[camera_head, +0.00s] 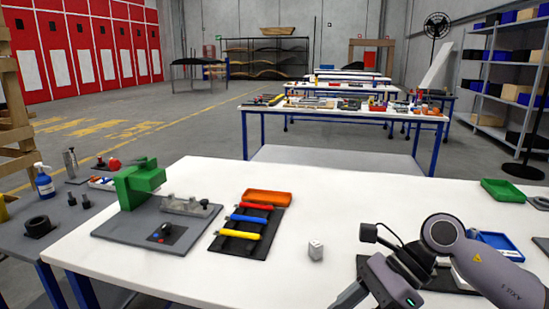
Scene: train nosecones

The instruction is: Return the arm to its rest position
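My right arm comes in from the lower right, with its grey forearm and round wrist joint over the right part of the white table (290,277). My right gripper (348,297) points down and to the left at the bottom edge of the picture. Its fingers are partly cut off, so I cannot see whether they are open or shut, or whether they hold anything. My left arm and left gripper are not in view.
A grey board with a green clamp-like fixture (140,182) is at the left. Beside it, a black mat (232,244) holds red, blue and yellow-handled tools, with an orange tray (267,198) behind. A blue tray (497,243) and green tray (501,190) are at the right. The table's middle is mostly clear.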

